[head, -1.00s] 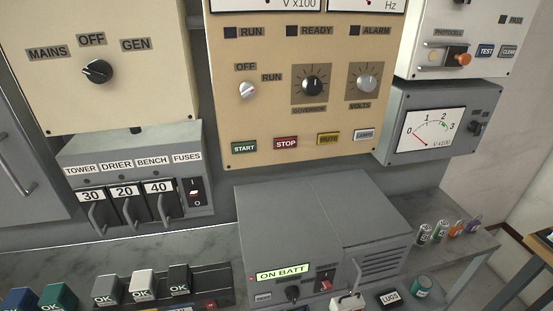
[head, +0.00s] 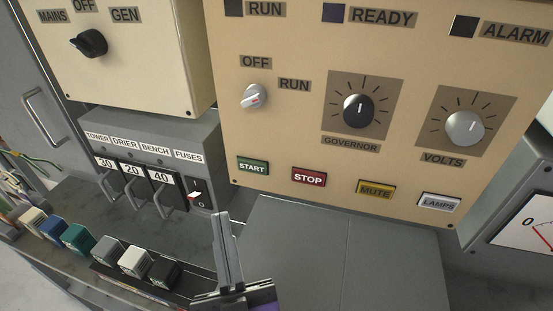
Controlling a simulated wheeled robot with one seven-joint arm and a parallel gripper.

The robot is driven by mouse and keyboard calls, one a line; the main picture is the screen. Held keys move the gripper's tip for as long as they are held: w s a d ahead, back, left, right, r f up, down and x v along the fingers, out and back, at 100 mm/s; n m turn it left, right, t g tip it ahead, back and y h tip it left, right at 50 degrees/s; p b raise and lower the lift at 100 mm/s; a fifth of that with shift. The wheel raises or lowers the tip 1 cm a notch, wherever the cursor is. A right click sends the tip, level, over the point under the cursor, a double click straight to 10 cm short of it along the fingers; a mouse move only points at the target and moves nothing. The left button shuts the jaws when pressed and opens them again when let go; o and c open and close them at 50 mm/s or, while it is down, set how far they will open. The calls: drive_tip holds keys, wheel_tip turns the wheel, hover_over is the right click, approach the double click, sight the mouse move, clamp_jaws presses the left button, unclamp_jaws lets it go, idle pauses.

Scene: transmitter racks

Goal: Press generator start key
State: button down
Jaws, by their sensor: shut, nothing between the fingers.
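The green START key (head: 252,167) is at the lower left of the beige generator panel (head: 290,135), left of the red STOP key (head: 308,177). My gripper (head: 222,215) shows at the bottom centre with its grey fingers shut and empty, pointing up. In the picture its tips are below and a little left of the START key, and they do not cover it. A gap shows between the tips and the key. The white OFF/RUN knob (head: 254,96) sits above the START key.
A yellow MUTE key (head: 375,192) and white LAMPS key (head: 439,203) continue the row. The fuse box (head: 150,150) with handles is at left, below the MAINS/GEN switch (head: 90,43). A grey unit (head: 330,260) stands below the panel. Small blocks (head: 110,250) line the bench.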

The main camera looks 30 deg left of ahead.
drive_tip(key=shift+w, duration=0.15)
drive_tip(key=w+a+b, duration=0.1)
drive_tip(key=w+a, duration=0.1)
drive_tip(key=w, duration=0.6)
drive_tip(key=shift+w, duration=0.15)
idle(0.3)
drive_tip(key=shift+w, duration=0.1)
idle(1.8)
drive_tip(key=shift+w+a, duration=0.1)
drive_tip(key=shift+w, duration=0.2)
drive_tip(key=shift+w+a+b, duration=0.1)
drive_tip(key=shift+w+b, duration=0.25)
drive_tip(key=shift+b, duration=0.05)
idle(0.6)
idle(0.3)
drive_tip(key=shift+s+d, duration=0.2)
drive_tip(key=shift+s, duration=0.55)
drive_tip(key=shift+s+d+p, duration=0.2)
drive_tip(key=shift+s+p, duration=0.05)
drive_tip(key=shift+s, duration=0.55)
drive_tip(key=shift+s+d+p, duration=0.2)
drive_tip(key=shift+s, duration=0.65)
drive_tip(key=shift+s+d+p, duration=0.2)
drive_tip(key=shift+s+p, duration=0.05)
drive_tip(key=shift+s, duration=0.55)
